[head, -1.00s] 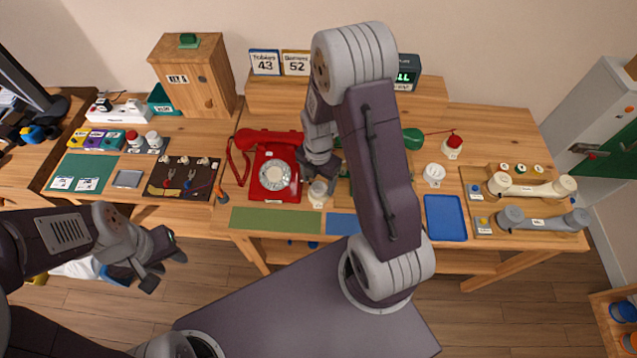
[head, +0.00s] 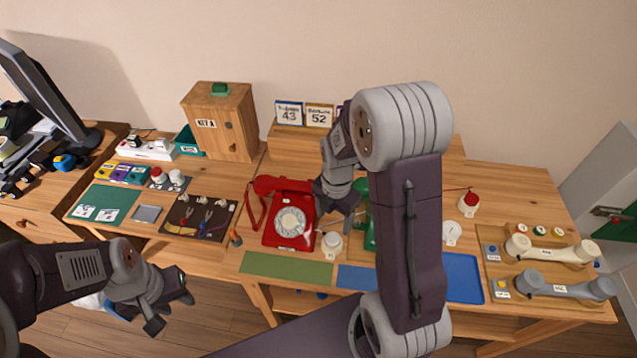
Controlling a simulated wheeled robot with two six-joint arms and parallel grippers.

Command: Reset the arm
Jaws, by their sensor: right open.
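My right arm reaches in from the front and bends over the table. Its gripper (head: 337,203) hangs open and empty above the gap between the red dial phone (head: 290,221) and the green phone (head: 369,228). The green phone is mostly hidden behind that arm. A small white-topped piece (head: 332,243) stands just below the gripper. My left gripper (head: 172,312) hangs in front of the table's front edge, over the floor. Its fingers look apart, with nothing between them.
A wooden key cabinet (head: 222,125) stands at the back left, beside number cards (head: 289,112). A green mat (head: 287,269) and a blue tray (head: 463,278) lie at the front. Cream (head: 552,250) and grey (head: 567,287) handsets lie at right. A monitor (head: 40,90) stands far left.

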